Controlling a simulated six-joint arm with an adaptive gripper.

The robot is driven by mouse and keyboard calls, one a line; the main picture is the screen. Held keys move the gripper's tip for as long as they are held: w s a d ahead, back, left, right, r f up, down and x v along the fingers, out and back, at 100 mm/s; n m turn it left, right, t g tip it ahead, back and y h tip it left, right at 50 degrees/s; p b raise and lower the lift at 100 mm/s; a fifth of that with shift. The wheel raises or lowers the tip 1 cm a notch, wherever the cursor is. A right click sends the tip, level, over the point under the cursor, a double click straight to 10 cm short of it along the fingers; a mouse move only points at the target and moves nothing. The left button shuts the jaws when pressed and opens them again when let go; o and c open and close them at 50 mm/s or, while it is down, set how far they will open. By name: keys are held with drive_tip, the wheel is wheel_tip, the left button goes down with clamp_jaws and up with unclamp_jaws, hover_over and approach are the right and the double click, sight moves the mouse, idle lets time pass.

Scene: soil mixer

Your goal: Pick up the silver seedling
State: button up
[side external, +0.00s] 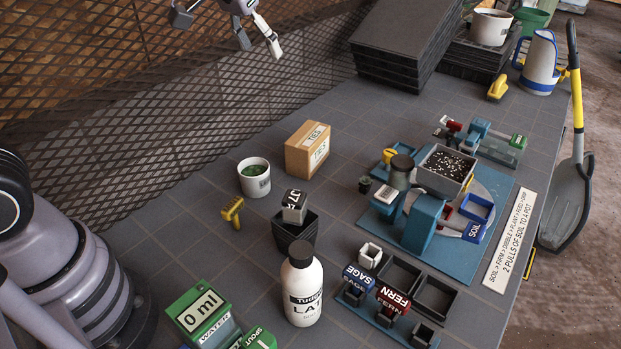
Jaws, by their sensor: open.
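My gripper (227,28) is at the top edge of the side external view, open and empty, well above the bench and apart from everything on it. Part of it is cut off by the frame. No thing is clearly marked as a silver seedling. A grey block with a dark-lettered label (294,206) sits on a stack of black square pots (295,232). I cannot tell which one is the seedling.
A white bottle (302,290), green WATER unit (204,314), cardboard box (307,148), white cup (254,178) and yellow tool (232,211) stand around. The blue soil station (425,222) is at right. Black trays (400,272) lie before it. The back-left bench is clear.

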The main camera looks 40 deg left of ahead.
drive_tip(key=w+d+f, duration=0.7)
drive_tip(key=w+f, duration=0.3)
drive_tip(key=f, duration=0.3)
approach(365, 180)
drive_tip(key=shift+g+h, duration=0.3)
drive_tip(key=x, duration=0.5)
drive_tip(key=shift+a+f, duration=0.15)
drive_tip(key=shift+w+x, duration=0.1)
drive_tip(key=shift+x, duration=1.35)
drive_tip(key=shift+w+x, duration=0.15)
drive_tip(key=shift+x, duration=1.3)
drive_tip(key=c, duration=1)
